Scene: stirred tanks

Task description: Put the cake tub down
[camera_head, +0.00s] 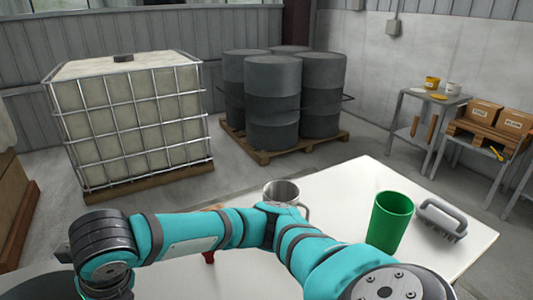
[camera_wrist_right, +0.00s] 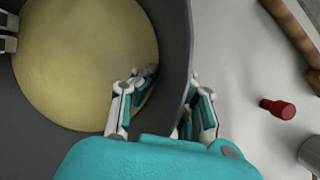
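The cake tub (camera_wrist_right: 174,30) is a wide dark grey round tub with a yellowish surface inside, filling the left of the right wrist view. My right gripper (camera_wrist_right: 172,80) is shut on its wall, one finger inside and one outside. White-grey finger links of my left gripper (camera_wrist_right: 8,34) show at the tub's far left edge; their grip is cut off. In the head view a dark shape at the bottom left may be the tub, but I cannot tell. Whether the tub's base touches anything is hidden.
The white table (camera_head: 335,185) holds a metal mug (camera_head: 283,192), a green cup (camera_head: 389,222), a grey brush (camera_head: 442,218) and a small red object (camera_wrist_right: 278,108). A wooden piece (camera_wrist_right: 292,32) lies near the tub. A caged tank (camera_head: 130,120) and drums (camera_head: 272,100) stand beyond.

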